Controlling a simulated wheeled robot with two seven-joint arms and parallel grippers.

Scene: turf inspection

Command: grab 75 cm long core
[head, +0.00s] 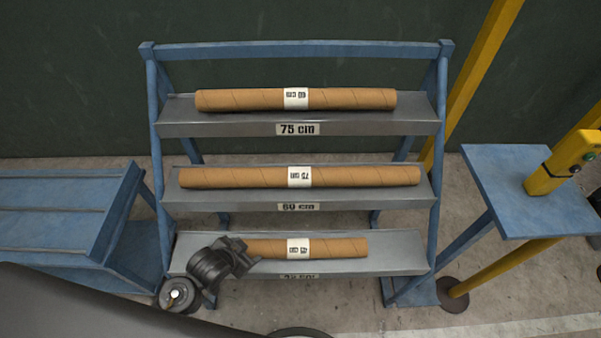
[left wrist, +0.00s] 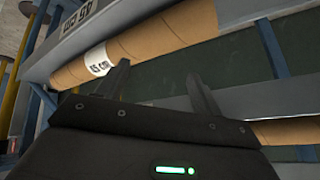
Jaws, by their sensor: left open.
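A long brown cardboard core with a white label reading 75 cm (head: 345,177) lies on the middle shelf, whose plate reads 60 cm. A shorter core (head: 350,98), its label upside down and apparently 60 cm, lies on the top shelf, whose plate reads 75 cm. The shortest core (head: 340,248) lies on the bottom shelf; its label reads 45 cm in the left wrist view (left wrist: 160,35). My left gripper (head: 243,250) is open and empty in front of that core's left end, which it hides. Its two fingers (left wrist: 160,85) stand apart in the left wrist view. My right gripper is out of view.
The blue rack (head: 300,48) has three grey shelves. A blue bench (head: 60,190) stands at the left. A blue table (head: 520,185) with a yellow post beside it stands at the right. Part of another core (left wrist: 290,132) shows low in the left wrist view.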

